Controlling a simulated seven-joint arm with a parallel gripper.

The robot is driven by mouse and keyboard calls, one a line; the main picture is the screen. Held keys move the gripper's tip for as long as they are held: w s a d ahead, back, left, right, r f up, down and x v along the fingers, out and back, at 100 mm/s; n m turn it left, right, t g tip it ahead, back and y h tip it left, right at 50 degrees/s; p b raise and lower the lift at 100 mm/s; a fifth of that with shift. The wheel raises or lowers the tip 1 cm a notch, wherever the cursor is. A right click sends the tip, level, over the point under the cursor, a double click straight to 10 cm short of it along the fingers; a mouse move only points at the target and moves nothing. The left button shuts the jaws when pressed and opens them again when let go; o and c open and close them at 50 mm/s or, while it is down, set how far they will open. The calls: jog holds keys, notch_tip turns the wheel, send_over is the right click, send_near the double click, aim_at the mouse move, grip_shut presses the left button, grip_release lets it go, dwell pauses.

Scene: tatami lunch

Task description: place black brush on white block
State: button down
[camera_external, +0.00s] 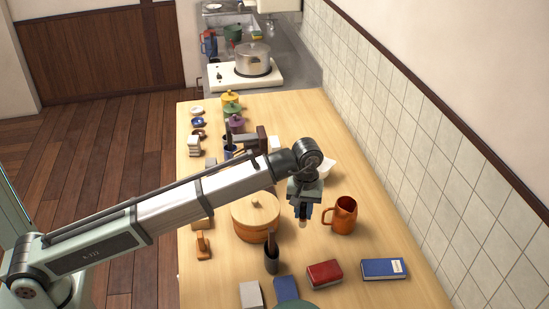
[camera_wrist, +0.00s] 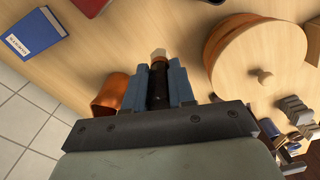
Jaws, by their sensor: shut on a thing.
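My gripper (camera_external: 302,208) points down above the table, between the round wooden tub and the orange mug. In the wrist view my gripper (camera_wrist: 158,88) has its two blue-grey fingers closed on a black brush (camera_wrist: 157,92) with a pale tip. In the external view only the brush's pale tip (camera_external: 303,223) shows below the fingers. A whitish block (camera_external: 250,294) lies near the front edge of the table, left of a blue item. A stack of smaller white pieces (camera_external: 194,146) stands at the far left edge.
The wooden tub (camera_external: 256,222) is left of my gripper and the orange mug (camera_external: 342,215) right. A dark cup (camera_external: 271,262) with something upright in it stands in front. A red book (camera_external: 325,274) and blue book (camera_external: 384,269) lie nearer the front right. Bare wood surrounds them.

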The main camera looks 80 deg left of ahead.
jog(key=w+a+r+n, duration=0.1)
jog(key=w+a+r, duration=0.15)
jog(key=a, duration=1.05)
jog(key=w+a+r, duration=0.1)
jog(key=w+a, duration=0.2)
jog(key=a, duration=0.9)
jog(key=n, duration=0.2)
send_over(275, 141)
jog(key=shift+f, duration=3.85)
jog(key=shift+f, duration=0.2)
jog(key=c, duration=0.9)
grip_release()
jog(key=shift+c, duration=0.2)
jog(key=shift+r, duration=0.1)
notch_tip(275, 141, up, 12)
